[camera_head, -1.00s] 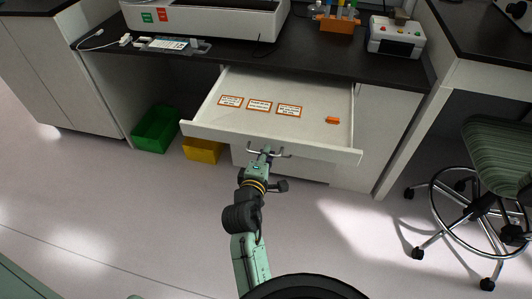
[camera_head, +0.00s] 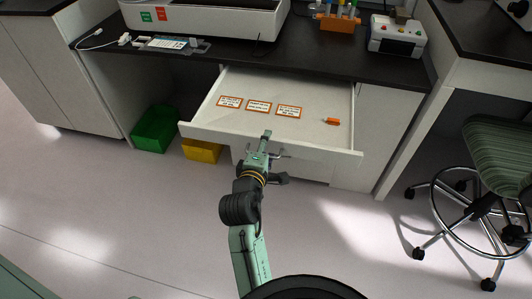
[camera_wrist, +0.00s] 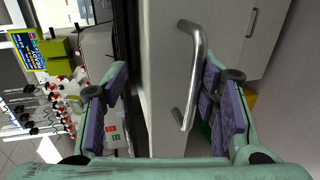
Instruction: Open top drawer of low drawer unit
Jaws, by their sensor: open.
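The top drawer (camera_head: 316,128) of the low unit is pulled well out, its inside showing from above. Its metal bar handle (camera_head: 284,154) is on the front panel. My gripper (camera_head: 270,155) is at the handle, with one finger reaching up over the drawer front. In the wrist view my gripper (camera_wrist: 163,80) has its purple-padded fingers spread wide. The bar handle (camera_wrist: 188,78) shows between them, nearer the right finger, with a visible gap to the left finger. I cannot tell whether the right finger touches it.
Three labelled cards (camera_head: 259,106) and a small orange piece (camera_head: 333,121) lie in the drawer. A green bin (camera_head: 154,129) and a yellow bin (camera_head: 203,150) stand under the counter at left. A wheeled stool (camera_head: 495,165) stands at right. The floor left of my arm is clear.

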